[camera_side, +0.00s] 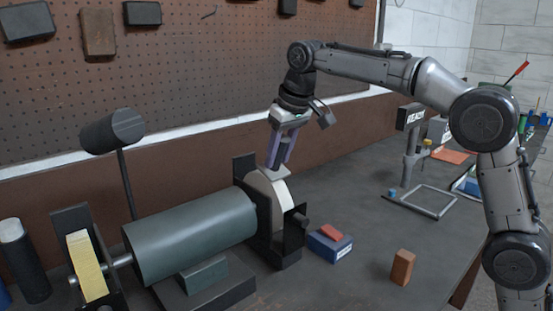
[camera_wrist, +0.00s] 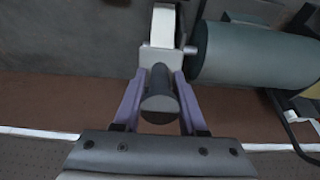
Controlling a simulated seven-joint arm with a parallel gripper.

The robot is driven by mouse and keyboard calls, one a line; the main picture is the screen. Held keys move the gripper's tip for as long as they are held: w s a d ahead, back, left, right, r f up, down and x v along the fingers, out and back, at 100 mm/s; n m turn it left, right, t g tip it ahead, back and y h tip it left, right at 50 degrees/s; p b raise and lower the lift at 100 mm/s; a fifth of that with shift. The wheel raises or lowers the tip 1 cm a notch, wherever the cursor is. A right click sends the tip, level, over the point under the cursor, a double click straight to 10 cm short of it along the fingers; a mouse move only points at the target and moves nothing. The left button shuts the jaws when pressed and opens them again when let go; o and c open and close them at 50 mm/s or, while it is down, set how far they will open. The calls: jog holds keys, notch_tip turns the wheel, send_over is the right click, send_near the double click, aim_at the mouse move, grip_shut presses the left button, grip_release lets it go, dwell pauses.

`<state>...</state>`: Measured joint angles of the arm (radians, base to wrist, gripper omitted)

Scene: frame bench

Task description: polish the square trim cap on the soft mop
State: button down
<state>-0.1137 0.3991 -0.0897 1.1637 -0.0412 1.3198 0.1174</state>
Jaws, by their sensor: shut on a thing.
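My gripper (camera_side: 279,162) has purple fingers and points down above the right end of the polishing machine. It is shut on a small pale grey square cap (camera_side: 274,173), which sits at the top of the white wheel (camera_side: 264,189), apparently the soft mop. In the wrist view the cap (camera_wrist: 160,56) lies at the fingertips, in line with the white wheel (camera_wrist: 162,25). A dark cylinder (camera_wrist: 158,92) shows between the fingers. I cannot tell for certain whether the cap touches the wheel. The cap's underside is hidden.
The green-grey motor (camera_side: 190,234) lies left of the white wheel, with a yellow wheel (camera_side: 88,268) at its far end. A lamp (camera_side: 113,131) stands behind. A blue box (camera_side: 328,246) with a red block and a brown block (camera_side: 402,267) lie right.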

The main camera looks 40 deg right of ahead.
jog(key=shift+f, duration=0.95)
dwell(1.1)
jog(key=shift+r, duration=0.15)
jog(key=shift+r, duration=1)
jog(key=shift+r, duration=0.1)
jog(key=shift+r, duration=2.95)
